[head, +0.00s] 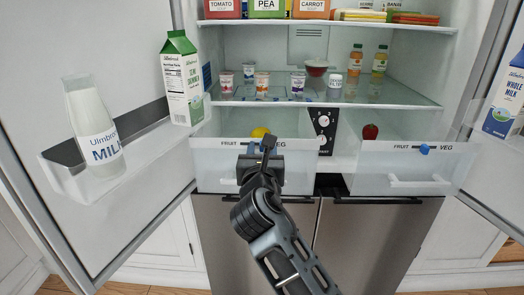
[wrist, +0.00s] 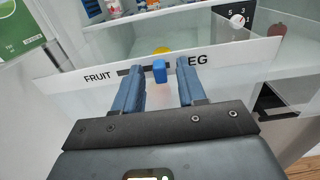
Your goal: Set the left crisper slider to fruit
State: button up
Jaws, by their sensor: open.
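The left crisper drawer (head: 215,170) has a white front strip marked FRUIT at left and VEG at right. In the wrist view its blue slider (wrist: 160,71) sits around the middle of the dark slot, somewhat nearer VEG. The dark slot shows to its left. My gripper (head: 264,143) is in front of this strip; in the wrist view its two blue fingers (wrist: 160,82) are open, one to each side of the slider, with a gap on both sides. I cannot tell how far the tips reach in depth. In the head view my gripper hides the left slider.
The right crisper drawer (head: 365,178) has its own blue slider (head: 424,149) and a handle. A dial panel (head: 323,130) stands between the drawers. The open left door holds a milk bottle (head: 95,125) and a green carton (head: 182,80). A yellow fruit (head: 260,132) lies in the left drawer.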

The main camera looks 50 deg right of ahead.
grip_shut()
dwell(0.6)
